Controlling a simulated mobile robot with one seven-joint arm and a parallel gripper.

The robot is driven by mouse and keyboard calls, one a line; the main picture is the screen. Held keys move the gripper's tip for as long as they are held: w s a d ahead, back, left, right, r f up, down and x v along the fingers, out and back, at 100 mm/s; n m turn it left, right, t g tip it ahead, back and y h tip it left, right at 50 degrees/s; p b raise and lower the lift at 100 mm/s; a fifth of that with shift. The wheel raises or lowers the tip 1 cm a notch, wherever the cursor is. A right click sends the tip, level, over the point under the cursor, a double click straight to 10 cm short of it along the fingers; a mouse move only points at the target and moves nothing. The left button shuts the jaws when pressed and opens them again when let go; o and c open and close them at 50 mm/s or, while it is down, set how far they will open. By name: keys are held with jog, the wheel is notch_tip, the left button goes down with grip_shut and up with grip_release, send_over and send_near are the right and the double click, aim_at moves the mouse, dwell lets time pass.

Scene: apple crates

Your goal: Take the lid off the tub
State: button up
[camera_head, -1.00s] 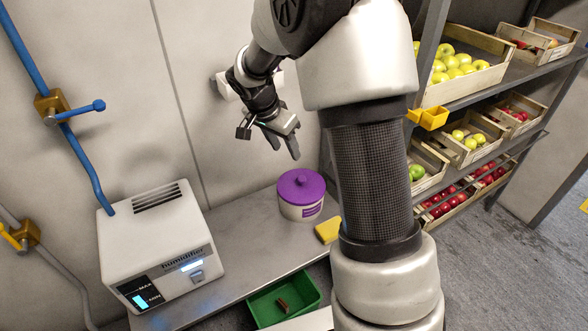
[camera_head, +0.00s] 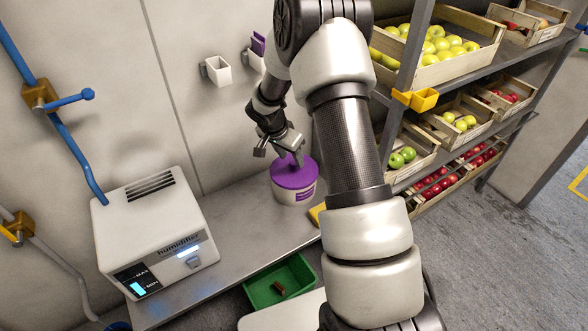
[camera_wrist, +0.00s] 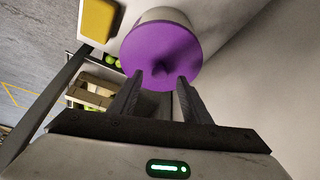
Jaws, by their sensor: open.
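My gripper (camera_head: 290,156) is open and right above the lid in the head view. In the wrist view my gripper (camera_wrist: 161,78) has its two fingers apart, with the knob in line between the tips. I cannot tell whether the fingers touch the lid.
A white humidifier (camera_head: 155,230) stands left on the bench. A yellow block (camera_head: 317,214) lies right of the tub. A green bin (camera_head: 280,283) holds a small brown object below. White wall holders (camera_head: 217,71) hang behind my arm. Shelves with apple crates (camera_head: 455,63) stand right.

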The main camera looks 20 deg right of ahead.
aim_at(294, 167)
jog(key=shift+x, duration=1.45)
jog(key=c, duration=1.1)
grip_shut()
jog(key=shift+r, duration=0.15)
